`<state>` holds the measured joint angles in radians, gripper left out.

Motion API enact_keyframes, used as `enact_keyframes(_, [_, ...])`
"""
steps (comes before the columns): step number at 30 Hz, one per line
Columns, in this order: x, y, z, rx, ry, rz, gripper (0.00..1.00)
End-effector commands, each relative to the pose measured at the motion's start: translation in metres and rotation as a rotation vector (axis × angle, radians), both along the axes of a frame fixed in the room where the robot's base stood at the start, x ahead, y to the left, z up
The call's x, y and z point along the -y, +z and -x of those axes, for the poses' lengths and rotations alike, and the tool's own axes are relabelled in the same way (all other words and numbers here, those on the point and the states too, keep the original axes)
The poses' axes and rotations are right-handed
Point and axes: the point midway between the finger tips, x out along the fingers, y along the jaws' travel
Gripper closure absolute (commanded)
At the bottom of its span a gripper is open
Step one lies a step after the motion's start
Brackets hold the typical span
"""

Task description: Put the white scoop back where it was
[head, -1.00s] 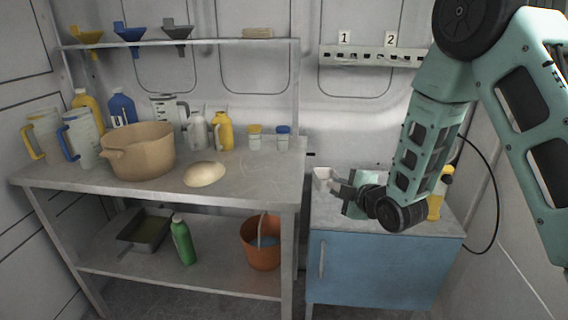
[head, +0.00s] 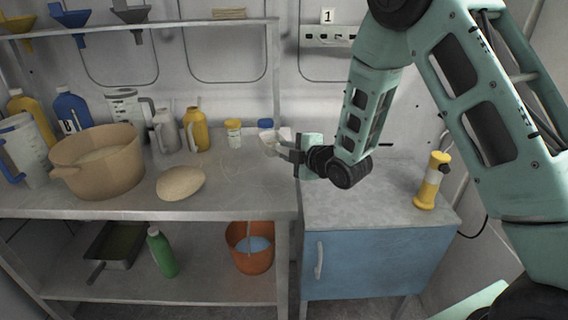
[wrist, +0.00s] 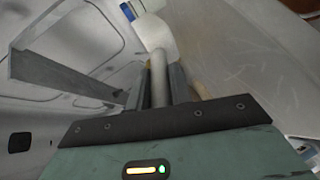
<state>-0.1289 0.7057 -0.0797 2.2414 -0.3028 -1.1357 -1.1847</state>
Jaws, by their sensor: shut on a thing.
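My gripper (head: 287,150) is shut on the handle of the white scoop (head: 271,141), above the right end of the workbench (head: 235,188). The scoop also shows in the wrist view (wrist: 156,35), its pale handle running between the two fingers and its head pointing away from my gripper. In the head view the scoop is small and partly covered by the fingers. A jar with a blue lid (head: 265,125) stands just behind it, partly hidden; I cannot tell how close the two are.

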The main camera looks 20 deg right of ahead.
Motion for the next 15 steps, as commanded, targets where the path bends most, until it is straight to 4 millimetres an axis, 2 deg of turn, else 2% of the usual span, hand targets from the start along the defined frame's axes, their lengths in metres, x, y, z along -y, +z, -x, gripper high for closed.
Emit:
enact_keyframes(5, [0.0,-0.014,0.0,0.0,0.0,0.0,1.0])
enact_keyframes(10, [0.0,-0.039,0.0,-0.003,0.001,0.0,1.0])
enact_keyframes(15, [0.0,-0.048,0.0,0.001,0.001,0.0,1.0])
